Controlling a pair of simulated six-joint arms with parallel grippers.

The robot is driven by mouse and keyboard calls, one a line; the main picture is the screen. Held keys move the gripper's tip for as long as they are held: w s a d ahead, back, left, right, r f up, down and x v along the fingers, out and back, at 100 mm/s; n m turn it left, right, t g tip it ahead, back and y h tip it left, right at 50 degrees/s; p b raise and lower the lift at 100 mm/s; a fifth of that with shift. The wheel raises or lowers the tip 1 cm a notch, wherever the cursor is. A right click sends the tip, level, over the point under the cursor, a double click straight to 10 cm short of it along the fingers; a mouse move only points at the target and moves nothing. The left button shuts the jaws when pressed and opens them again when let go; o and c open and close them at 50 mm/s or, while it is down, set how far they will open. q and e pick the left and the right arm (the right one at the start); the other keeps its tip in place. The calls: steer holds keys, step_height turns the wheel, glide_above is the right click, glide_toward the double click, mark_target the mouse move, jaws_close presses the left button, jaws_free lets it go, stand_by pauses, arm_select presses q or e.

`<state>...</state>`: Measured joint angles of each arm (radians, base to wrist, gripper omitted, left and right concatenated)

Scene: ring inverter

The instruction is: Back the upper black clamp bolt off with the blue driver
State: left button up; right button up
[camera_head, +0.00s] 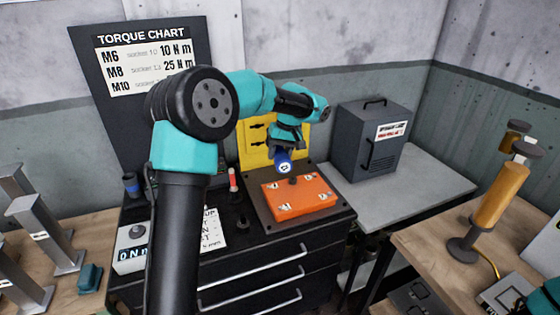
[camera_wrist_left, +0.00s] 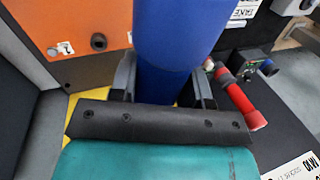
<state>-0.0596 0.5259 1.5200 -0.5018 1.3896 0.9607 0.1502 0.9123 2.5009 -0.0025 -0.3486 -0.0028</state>
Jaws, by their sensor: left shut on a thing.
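The blue driver (camera_head: 284,166) is in my left gripper (camera_head: 288,146), just above the far edge of the orange block. In the left wrist view the thick blue driver (camera_wrist_left: 170,50) stands between my two dark fingers, which are shut on it. The orange block (camera_head: 300,202) lies on a dark plate on the bench. A black bolt (camera_head: 293,181) shows at its far edge, close by the driver; a black bolt head (camera_wrist_left: 98,42) also shows in the left wrist view. The driver's working end is hidden, so contact with a bolt cannot be told. My right gripper is out of view.
A red driver (camera_head: 233,180) stands left of the block; it also shows in the left wrist view (camera_wrist_left: 240,103). A yellow panel (camera_head: 257,148) stands behind. A dark grey box (camera_head: 371,140) is on the right table. A torque chart (camera_head: 145,65) hangs at the back.

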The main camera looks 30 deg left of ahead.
arm_select(q)
steer(key=shift+s+d+f+n, duration=0.2)
steer(key=shift+s+f+n, duration=0.05)
steer(key=shift+f+n, duration=0.25)
steer(key=shift+s+d+f+n, duration=0.15)
steer(key=shift+s+f+n, duration=0.05)
steer(key=shift+f+n, duration=0.25)
steer(key=shift+w+a+r, duration=0.1)
steer(key=shift+w+a, duration=1)
steer(key=shift+a, duration=0.2)
steer(key=shift+w+a, duration=0.95)
steer(key=shift+a, duration=0.2)
steer(key=shift+w+a, duration=0.65)
steer(key=shift+a, duration=0.1)
stand_by(0.8)
steer(key=shift+d, duration=0.1)
steer(key=shift+s+d, duration=1.65)
steer(key=shift+d, duration=0.25)
